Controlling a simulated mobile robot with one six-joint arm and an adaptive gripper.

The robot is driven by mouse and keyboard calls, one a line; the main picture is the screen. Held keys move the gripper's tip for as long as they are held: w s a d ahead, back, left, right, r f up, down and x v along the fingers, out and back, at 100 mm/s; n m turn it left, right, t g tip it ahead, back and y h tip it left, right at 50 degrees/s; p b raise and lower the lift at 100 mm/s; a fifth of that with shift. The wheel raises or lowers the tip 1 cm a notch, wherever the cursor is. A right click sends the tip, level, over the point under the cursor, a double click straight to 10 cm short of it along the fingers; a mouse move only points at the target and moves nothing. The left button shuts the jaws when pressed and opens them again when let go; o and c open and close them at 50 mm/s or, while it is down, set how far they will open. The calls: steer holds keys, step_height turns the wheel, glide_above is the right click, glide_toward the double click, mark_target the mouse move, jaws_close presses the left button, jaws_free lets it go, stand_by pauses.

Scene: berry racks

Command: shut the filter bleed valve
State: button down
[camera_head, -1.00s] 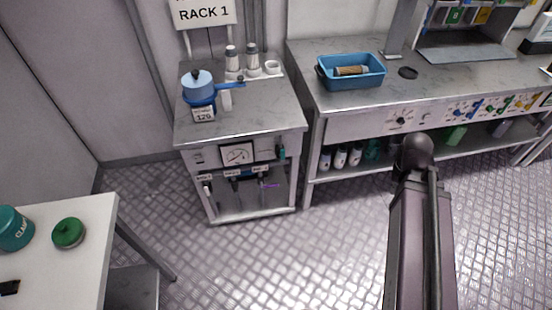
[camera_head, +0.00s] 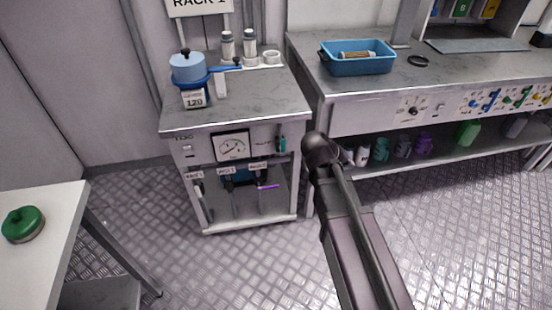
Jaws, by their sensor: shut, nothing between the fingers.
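No readable label in view names the filter bleed valve, so I cannot tell which fitting it is. On the cabinet (camera_head: 255,108), a blue pot-like housing (camera_head: 188,68) with a black knob has a blue lever (camera_head: 224,69) pointing right. A teal handle (camera_head: 282,145) hangs upright on the cabinet front, right of a gauge (camera_head: 232,147). Below, dark fittings hang under small labels, and a purple lever (camera_head: 267,187) sticks out sideways. My dark arm rises from the bottom to a rounded joint in front of the cabinet's right side. My gripper is not in view.
A white table (camera_head: 60,225) with a green round lid-like object (camera_head: 22,224) stands at the left. A bench (camera_head: 440,95) at the right holds a blue tray (camera_head: 355,66) and a panel of coloured knobs. Patterned metal floor (camera_head: 200,265) lies clear in front of the cabinet.

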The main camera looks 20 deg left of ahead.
steer(key=a+f+n+t+b, duration=0.25)
steer(key=a+b, duration=0.25)
steer(key=a, duration=0.3)
steer(key=a+f+n+t+b, duration=0.25)
steer(key=a+b, duration=0.25)
steer(key=a, duration=0.3)
steer(key=n+t+y+b, duration=0.2)
steer(key=n+t+b, duration=0.2)
steer(key=t+b, duration=0.3)
glide_toward(282, 145)
steer(key=s+a+b, duration=0.1)
steer(key=s+a, duration=0.3)
steer(key=a, duration=0.1)
steer(key=shift+a+r+g, duration=0.2)
steer(key=shift+r+g, duration=0.15)
steer(key=shift+g, duration=0.05)
steer(key=shift+w, duration=0.15)
steer(key=d+x, duration=0.2)
steer(key=x, duration=1)
steer(key=shift+d, duration=0.4)
